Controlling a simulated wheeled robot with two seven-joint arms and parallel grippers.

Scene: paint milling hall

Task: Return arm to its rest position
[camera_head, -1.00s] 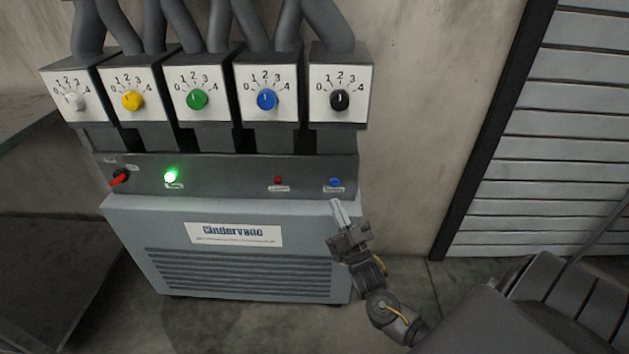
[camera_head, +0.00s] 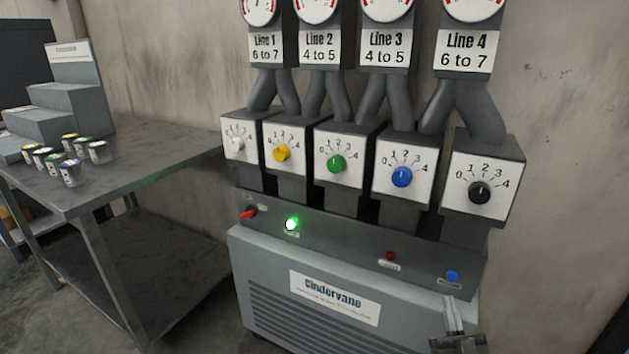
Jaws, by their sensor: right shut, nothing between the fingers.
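My right gripper (camera_head: 454,315) shows at the bottom right of the head view, in front of the grey Cindervane machine (camera_head: 262,262). It is shut and empty, with its fingers pointing up. Its tips are a little below the blue button (camera_head: 452,277) on the sloped panel; I cannot tell the gap in depth. Most of the right arm is below the picture edge. My left gripper is not in view.
The panel carries a red switch (camera_head: 248,212), a lit green lamp (camera_head: 291,224) and a small red button (camera_head: 391,256). Above are several dial boxes, with white, yellow, green, blue and black knobs, and gauges. A metal table (camera_head: 150,150) with small cans (camera_head: 70,172) stands left.

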